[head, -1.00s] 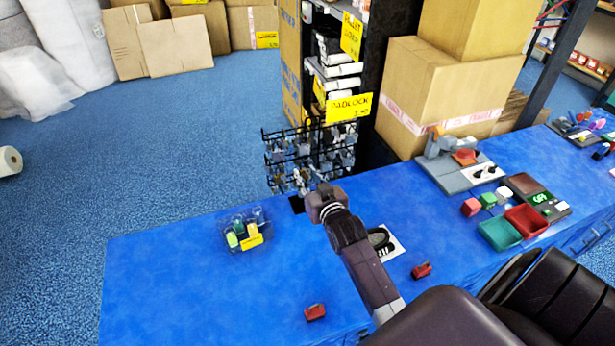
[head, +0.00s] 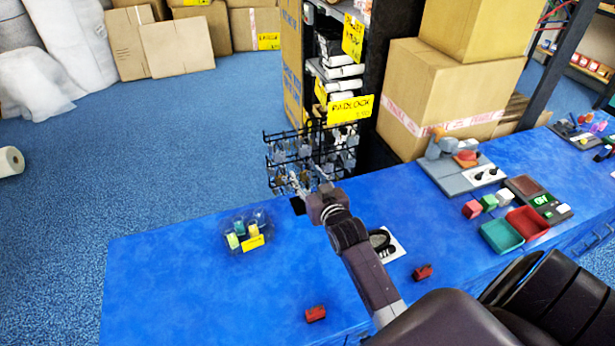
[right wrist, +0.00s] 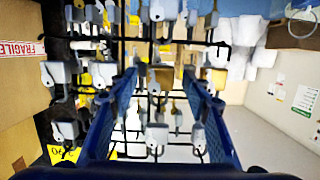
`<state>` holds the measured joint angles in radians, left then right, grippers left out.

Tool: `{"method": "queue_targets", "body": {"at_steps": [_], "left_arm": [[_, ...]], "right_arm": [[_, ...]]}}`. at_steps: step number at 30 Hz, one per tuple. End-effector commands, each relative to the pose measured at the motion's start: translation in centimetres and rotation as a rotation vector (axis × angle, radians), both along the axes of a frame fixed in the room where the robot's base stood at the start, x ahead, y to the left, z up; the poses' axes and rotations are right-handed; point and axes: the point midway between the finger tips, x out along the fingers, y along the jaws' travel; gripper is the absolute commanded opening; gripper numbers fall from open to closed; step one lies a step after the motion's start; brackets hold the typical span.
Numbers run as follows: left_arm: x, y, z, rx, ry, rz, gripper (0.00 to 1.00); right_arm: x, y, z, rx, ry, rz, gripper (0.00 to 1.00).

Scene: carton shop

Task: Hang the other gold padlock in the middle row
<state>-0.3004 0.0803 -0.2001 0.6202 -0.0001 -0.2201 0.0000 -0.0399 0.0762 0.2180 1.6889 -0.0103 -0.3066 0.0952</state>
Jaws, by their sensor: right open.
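A black wire rack (head: 268,136) with rows of hanging padlocks stands at the back edge of the blue counter, under a yellow padlock sign (head: 350,109). My right gripper (head: 325,190) is just in front of its lower part. In the right wrist view the right gripper (right wrist: 160,82) is open, with its two blue fingers apart. A gold-tan padlock (right wrist: 160,78) shows between the fingertips; I cannot tell whether it touches them. Grey padlocks (right wrist: 58,75) hang around it. The arm hides part of the rack's foot in the head view. My left gripper is not in view.
A clear bin (head: 247,232) with yellow and green items stands on the counter (head: 180,280). Red items (head: 315,313) lie near its front. Cardboard boxes (head: 440,90) stand right of the rack. The counter's left part is mostly clear.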

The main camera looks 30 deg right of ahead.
Motion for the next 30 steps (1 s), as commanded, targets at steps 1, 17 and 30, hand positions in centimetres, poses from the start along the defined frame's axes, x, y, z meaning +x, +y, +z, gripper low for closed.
{"method": "queue_targets", "body": {"at_steps": [1,17,30], "left_arm": [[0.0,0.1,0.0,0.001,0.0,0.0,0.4],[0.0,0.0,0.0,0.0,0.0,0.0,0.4],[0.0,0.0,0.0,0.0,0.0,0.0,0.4]], "right_arm": [[0.0,0.0,-0.1,0.0,0.001,0.0,0.44],[-7.0,1.7,1.3,0.001,0.003,0.0,0.44],[-11.4,2.7,2.4,0.0,0.001,0.0,0.44]]}}
